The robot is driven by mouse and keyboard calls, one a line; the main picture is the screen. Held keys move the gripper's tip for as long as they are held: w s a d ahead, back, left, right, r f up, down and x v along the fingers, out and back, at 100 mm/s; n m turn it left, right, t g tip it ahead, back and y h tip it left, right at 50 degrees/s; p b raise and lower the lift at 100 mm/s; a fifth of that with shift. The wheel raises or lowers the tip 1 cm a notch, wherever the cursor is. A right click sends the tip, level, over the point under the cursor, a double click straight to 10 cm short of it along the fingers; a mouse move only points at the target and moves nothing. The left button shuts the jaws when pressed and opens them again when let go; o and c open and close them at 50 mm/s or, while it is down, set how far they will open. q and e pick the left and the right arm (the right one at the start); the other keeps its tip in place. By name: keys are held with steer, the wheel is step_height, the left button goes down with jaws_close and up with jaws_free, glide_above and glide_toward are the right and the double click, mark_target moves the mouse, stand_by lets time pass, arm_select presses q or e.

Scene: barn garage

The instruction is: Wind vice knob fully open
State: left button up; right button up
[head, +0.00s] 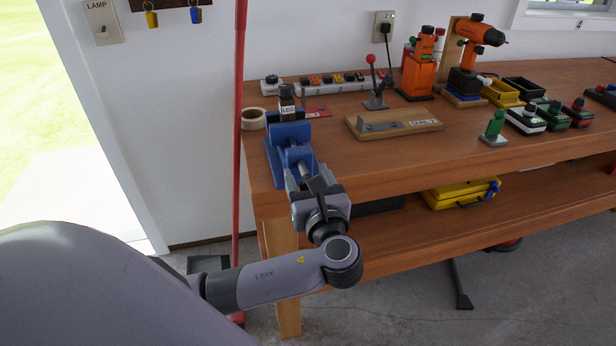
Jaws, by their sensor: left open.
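The blue vice (275,151) sits at the left front corner of the wooden workbench. A dark block with a white label (287,107) stands at the top of the vice. A grey metal screw shaft (304,170) runs from the vice toward me. My left gripper (300,178) is at the front end of the vice, with its fingers open around or beside the shaft's end. The vice knob itself is hidden by my gripper and wrist, so I cannot tell whether the fingers touch it. My right gripper is not in view.
A red pole (238,130) stands upright just left of the bench. A tape roll (253,118) lies beside the vice. A wooden board (394,122) and a red-knobbed lever (374,85) are to the right. A yellow case (461,193) is on the lower shelf.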

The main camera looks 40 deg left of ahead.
arm_select(q)
steer(key=c, duration=0.9)
steer(key=shift+o, duration=0.2)
steer(key=shift+n, duration=0.7)
